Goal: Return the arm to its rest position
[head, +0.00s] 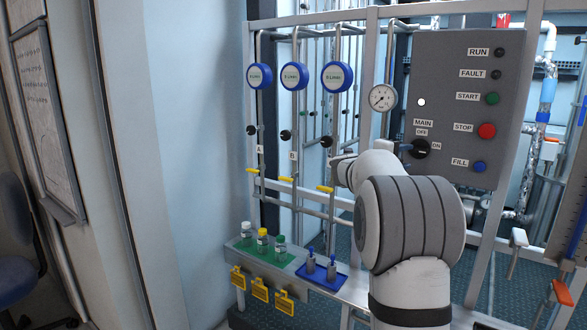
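My arm (415,225), white with grey bands, rises from the bottom right of the head view and bends forward toward the panel frame. Its far end is mostly hidden behind its own links. A small grey part, seemingly of my gripper (343,166), shows left of the wrist, in front of the pipes. The fingers cannot be made out, so whether they are open or shut is unclear. I see nothing held. The arm's upper part overlaps the area just below the control panel (450,75) in the picture.
The panel has a black main knob (421,148), a green start button (492,98), a red stop button (487,130) and a blue fill button (479,166). A gauge (383,97) and blue round caps (294,76) are left of it. Bottles (262,241) and a blue tray (327,283) sit below.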

